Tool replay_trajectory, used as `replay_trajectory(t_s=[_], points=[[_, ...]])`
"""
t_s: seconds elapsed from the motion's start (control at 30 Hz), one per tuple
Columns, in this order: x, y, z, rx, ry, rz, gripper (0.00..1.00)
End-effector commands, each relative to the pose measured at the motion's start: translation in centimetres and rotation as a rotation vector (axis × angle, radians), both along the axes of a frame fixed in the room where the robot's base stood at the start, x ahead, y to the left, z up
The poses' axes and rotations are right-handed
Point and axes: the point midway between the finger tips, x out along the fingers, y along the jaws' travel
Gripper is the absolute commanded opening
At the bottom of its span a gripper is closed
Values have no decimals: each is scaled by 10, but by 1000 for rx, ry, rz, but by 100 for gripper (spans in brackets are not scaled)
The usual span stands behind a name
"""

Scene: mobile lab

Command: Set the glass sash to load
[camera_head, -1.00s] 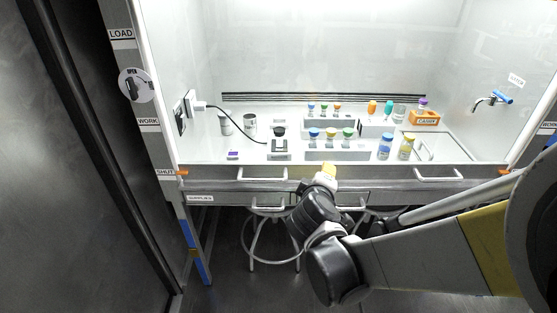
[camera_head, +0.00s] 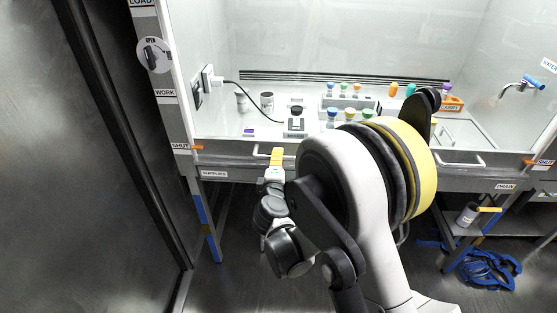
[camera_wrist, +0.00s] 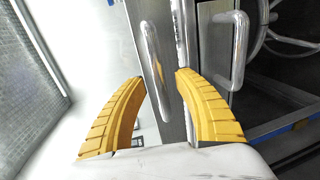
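The glass sash (camera_head: 330,55) is down, with the orange marks at its ends level with the SHUT labels. Its left handle (camera_head: 262,152) is on the front rail, and its right handle (camera_head: 462,161) is to the right. My gripper (camera_head: 277,158) is close in front of the left handle. In the wrist view my gripper (camera_wrist: 160,80) is open, its yellow fingers apart. The metal sash handle (camera_wrist: 152,60) lies ahead, roughly between the fingertips. I cannot tell whether they touch it. The LOAD label (camera_head: 141,3) is high on the left post, above WORK (camera_head: 165,93).
A lower drawer handle (camera_wrist: 238,50) is right of the fingers in the wrist view. Vials, a small device (camera_head: 296,122) and an orange carry box (camera_head: 452,104) stand behind the glass. A shelf with a can (camera_head: 467,215) and a blue coil (camera_head: 488,270) are lower right.

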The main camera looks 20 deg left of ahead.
Motion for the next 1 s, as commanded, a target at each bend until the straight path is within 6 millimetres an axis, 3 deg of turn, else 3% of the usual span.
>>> replay_trajectory(t_s=[0.2, 0.5, 0.6, 0.63, 0.87, 1.0], points=[[20, 5, -5, 2, 0, 0, 38], [22, 5, -4, 2, 0, 0, 36], [22, 5, -4, 2, 1, 1, 6], [22, 5, -4, 2, 1, 1, 0], [21, 5, -2, 2, 1, 1, 0], [21, 5, 10, 1, 0, 1, 0]])
